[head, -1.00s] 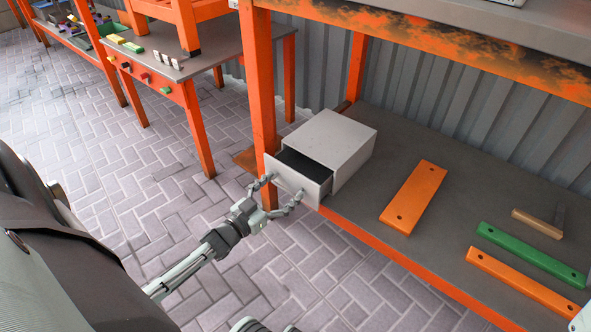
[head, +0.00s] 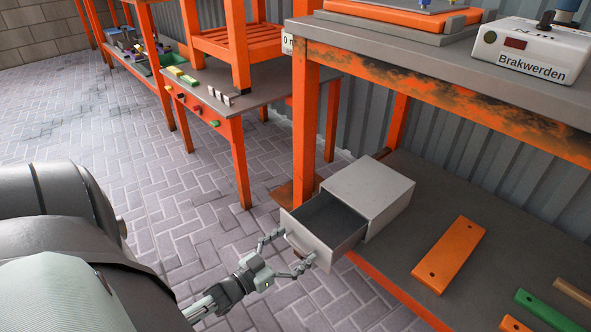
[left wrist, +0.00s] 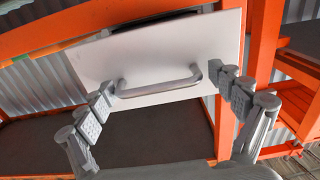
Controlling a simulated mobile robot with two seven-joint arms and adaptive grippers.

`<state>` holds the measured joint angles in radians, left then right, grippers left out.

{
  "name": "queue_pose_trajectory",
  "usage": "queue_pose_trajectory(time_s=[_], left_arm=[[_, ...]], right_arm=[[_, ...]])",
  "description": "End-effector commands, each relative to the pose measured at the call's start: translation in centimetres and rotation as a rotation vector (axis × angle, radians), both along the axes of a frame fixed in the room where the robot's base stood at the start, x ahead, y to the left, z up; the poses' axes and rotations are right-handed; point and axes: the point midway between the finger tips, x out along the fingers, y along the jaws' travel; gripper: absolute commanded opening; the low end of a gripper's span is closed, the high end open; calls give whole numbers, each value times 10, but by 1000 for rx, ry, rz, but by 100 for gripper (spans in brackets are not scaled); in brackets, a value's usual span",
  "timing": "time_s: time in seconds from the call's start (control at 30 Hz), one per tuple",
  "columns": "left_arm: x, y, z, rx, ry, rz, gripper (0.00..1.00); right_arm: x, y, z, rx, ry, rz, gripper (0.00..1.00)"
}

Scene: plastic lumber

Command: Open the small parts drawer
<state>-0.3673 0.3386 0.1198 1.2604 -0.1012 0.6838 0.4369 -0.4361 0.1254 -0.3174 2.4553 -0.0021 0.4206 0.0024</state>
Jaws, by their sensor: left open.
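The small parts drawer (head: 311,240) is a light grey box drawer, pulled well out of its white cabinet (head: 371,187) on the lower shelf. Its inside looks dark and empty. My left gripper (head: 297,246) is at the drawer front, with its jaws open and one finger toward each end of the handle. In the left wrist view, the bar handle (left wrist: 160,87) lies between the spread fingers of the left gripper (left wrist: 166,84). Whether the fingers touch the handle is hard to tell. My right gripper is out of view.
An orange plank (head: 450,255) lies on the lower shelf right of the cabinet, with a green plank (head: 550,312) nearer. An orange table leg (head: 304,125) stands just behind the drawer. The paved floor (head: 190,225) around my left arm is clear.

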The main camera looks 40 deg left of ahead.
Motion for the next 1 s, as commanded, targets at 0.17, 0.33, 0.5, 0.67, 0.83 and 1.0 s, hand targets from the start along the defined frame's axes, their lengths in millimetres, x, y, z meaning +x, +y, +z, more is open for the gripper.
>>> queue_pose_trajectory(time_s=[0.17,0.33,0.5,0.67,0.83,1.0], left_arm=[[-6,-1,-1,-1,2,-1,93],[-34,1,-1,-1,4,-2,93],[-72,5,-1,-1,4,0,93],[-100,7,0,0,2,0,93],[-117,9,0,0,0,1,93],[-120,9,0,0,0,1,93]], right_arm=[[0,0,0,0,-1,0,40],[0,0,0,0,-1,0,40],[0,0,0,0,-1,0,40],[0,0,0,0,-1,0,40],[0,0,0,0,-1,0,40],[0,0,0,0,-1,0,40]])
